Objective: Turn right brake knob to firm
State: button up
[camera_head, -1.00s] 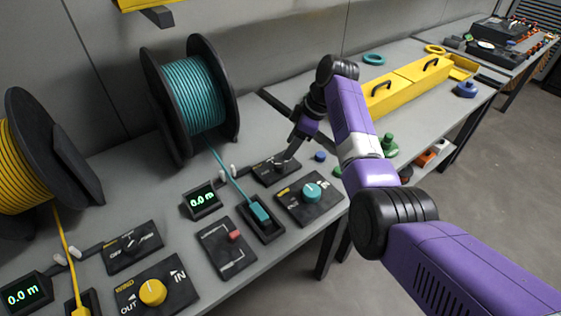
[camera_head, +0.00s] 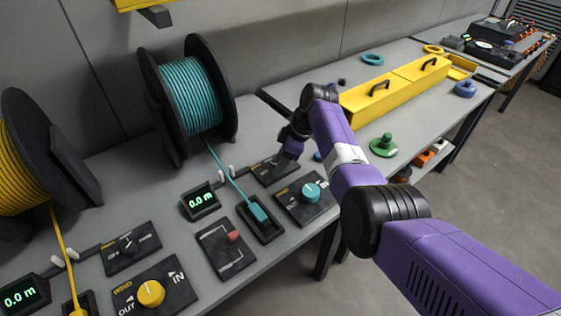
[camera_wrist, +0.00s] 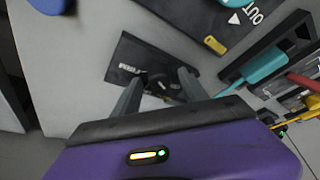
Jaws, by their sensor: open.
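The right brake panel (camera_head: 262,167) is a small dark plate behind the teal wind panel, partly hidden by my gripper (camera_head: 284,169). In the wrist view the brake panel (camera_wrist: 125,57) lies below my open fingers (camera_wrist: 162,76). A small dark knob with light marks shows between the fingertips. The fingers are on either side of it. I cannot tell whether they touch it, and the printed setting is too blurred to read.
The teal wind knob (camera_head: 311,191) on its panel is close by at the right. A teal connector (camera_head: 258,213), a meter (camera_head: 200,200) and a red-knobbed panel (camera_head: 226,249) are in front. The teal reel (camera_head: 189,94) stands behind. A yellow box (camera_head: 392,92) lies farther right.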

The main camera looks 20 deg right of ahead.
grip_shut()
